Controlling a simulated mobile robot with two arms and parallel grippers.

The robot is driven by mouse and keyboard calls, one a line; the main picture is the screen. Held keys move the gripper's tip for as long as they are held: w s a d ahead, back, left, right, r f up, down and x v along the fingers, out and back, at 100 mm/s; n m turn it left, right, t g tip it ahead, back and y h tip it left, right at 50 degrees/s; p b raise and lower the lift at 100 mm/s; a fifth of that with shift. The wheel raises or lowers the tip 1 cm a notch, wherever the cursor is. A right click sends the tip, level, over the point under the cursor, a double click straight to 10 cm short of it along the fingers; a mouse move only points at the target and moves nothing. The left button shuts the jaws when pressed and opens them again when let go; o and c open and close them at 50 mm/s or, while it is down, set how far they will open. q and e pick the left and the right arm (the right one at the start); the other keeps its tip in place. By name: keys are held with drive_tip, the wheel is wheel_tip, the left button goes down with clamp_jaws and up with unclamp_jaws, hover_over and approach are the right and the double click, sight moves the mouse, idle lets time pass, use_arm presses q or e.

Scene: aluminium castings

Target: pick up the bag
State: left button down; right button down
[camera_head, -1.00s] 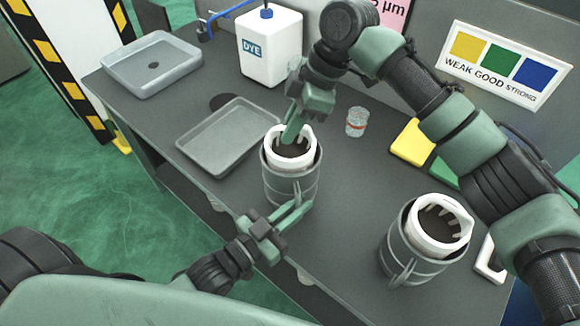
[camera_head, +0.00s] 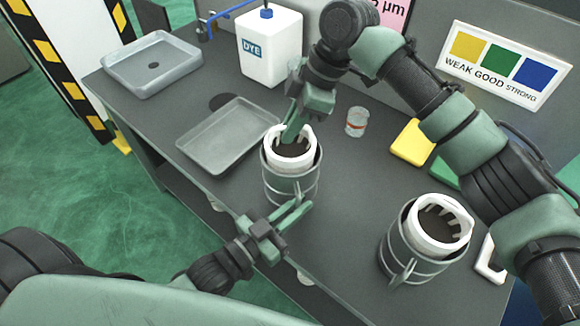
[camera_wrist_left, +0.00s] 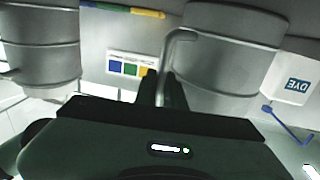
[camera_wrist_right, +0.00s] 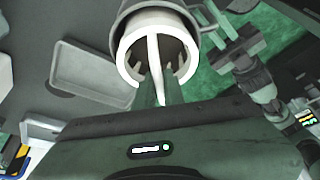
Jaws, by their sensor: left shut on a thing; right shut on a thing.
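The bag (camera_head: 290,161) has a white toothed rim and a dark inside. It sits in the top of a grey metal can (camera_head: 290,188) near the table's front edge. My right gripper (camera_head: 291,134) reaches down from above and is shut on the bag. In the right wrist view a white strip of the bag (camera_wrist_right: 153,55) runs between the fingers across the opening. My left gripper (camera_head: 300,208) is low in front of the can, shut on the can's bent handle, which shows in the left wrist view (camera_wrist_left: 180,36). The bag's lower part is hidden inside the can.
A second can (camera_head: 385,254) with a similar white-rimmed bag (camera_head: 440,246) stands at the right. Yellow and green pads lie behind.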

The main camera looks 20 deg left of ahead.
drive_tip(key=shift+r, duration=0.1)
idle(0.6)
wheel_tip(320, 180, up, 18)
idle(0.4)
use_arm(q)
drive_tip(key=c, duration=1.4)
unclamp_jaws()
drive_tip(key=v, duration=1.2)
